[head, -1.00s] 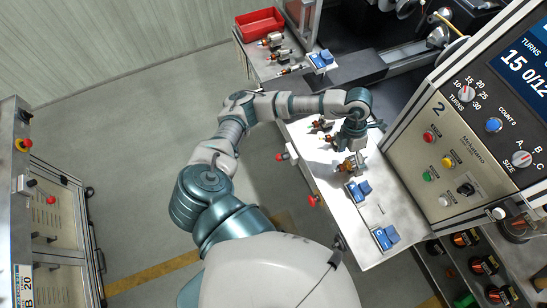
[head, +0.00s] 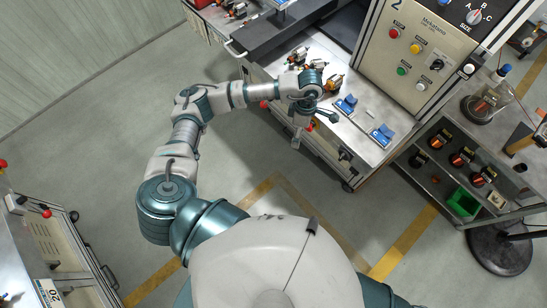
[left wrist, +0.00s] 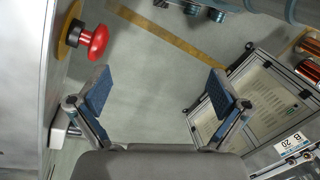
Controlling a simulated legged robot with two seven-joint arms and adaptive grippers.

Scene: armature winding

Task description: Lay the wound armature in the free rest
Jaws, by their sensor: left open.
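Several wound armatures with copper-coloured windings lie in a row on the metal bench top (head: 368,120) in the head view: one at the back (head: 298,57), one in the middle (head: 318,67) and one nearest the front (head: 334,83). The rests under the armatures are too small to make out. My left gripper (head: 312,127) is off the bench's front edge, apart from the armatures. In the left wrist view its padded fingers (left wrist: 160,92) are spread and empty. My right gripper is not in view.
A red push button (left wrist: 96,41) on the bench front is close to my left fingers. A control panel (head: 425,45) rises behind the bench. A shelf with coils and a green bin (head: 464,202) is at right. Another cabinet (head: 45,240) stands at left. The floor between is open.

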